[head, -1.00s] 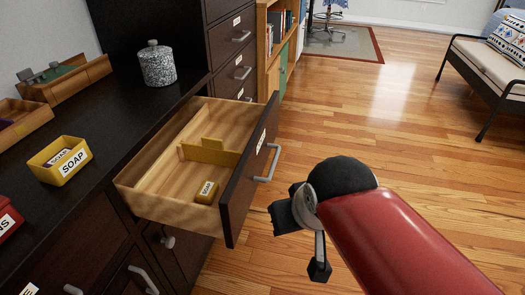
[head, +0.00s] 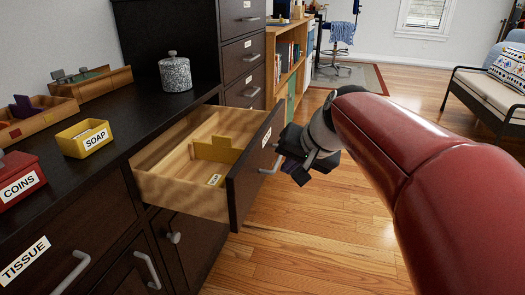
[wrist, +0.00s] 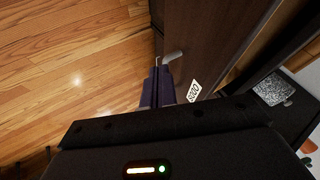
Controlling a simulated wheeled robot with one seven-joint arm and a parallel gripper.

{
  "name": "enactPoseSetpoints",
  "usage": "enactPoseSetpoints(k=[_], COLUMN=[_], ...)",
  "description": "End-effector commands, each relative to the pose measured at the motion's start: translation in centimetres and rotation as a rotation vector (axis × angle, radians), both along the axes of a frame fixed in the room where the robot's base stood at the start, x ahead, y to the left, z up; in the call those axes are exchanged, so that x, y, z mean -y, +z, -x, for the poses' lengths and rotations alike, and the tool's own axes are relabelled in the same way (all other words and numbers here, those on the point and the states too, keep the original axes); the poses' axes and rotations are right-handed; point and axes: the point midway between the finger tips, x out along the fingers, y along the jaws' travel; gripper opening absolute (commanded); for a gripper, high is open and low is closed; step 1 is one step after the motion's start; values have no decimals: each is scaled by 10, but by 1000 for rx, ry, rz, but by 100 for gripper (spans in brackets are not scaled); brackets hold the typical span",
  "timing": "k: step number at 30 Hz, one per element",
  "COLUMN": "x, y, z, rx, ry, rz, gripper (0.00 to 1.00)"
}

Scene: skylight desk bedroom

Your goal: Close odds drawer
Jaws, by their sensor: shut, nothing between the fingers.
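The odds drawer (head: 254,165) stands pulled out from the dark cabinet. Its dark front carries a white label and a grey bar handle (head: 270,164). My gripper (head: 298,172) is at the outer side of the drawer front, close by the handle. In the wrist view its shut, empty fingers (wrist: 157,82) point at the drawer front (wrist: 205,45), with the handle (wrist: 173,56) just beyond the tips. I cannot tell whether they touch.
The black cabinet top (head: 130,112) bears a yellow SOAP bin (head: 85,138), a red COINS box (head: 18,178), wooden trays and a speckled jar (head: 175,73). A lower cabinet door (head: 190,240) is below the drawer. Open wooden floor (head: 330,235) lies to the right.

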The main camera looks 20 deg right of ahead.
Motion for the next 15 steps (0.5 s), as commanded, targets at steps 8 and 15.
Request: enactPoseSetpoints(k=[8, 15], x=[-19, -37], y=[-32, -32], z=[-32, -45], rx=[0, 0], ry=[4, 3], rz=[3, 1], gripper=[0, 0])
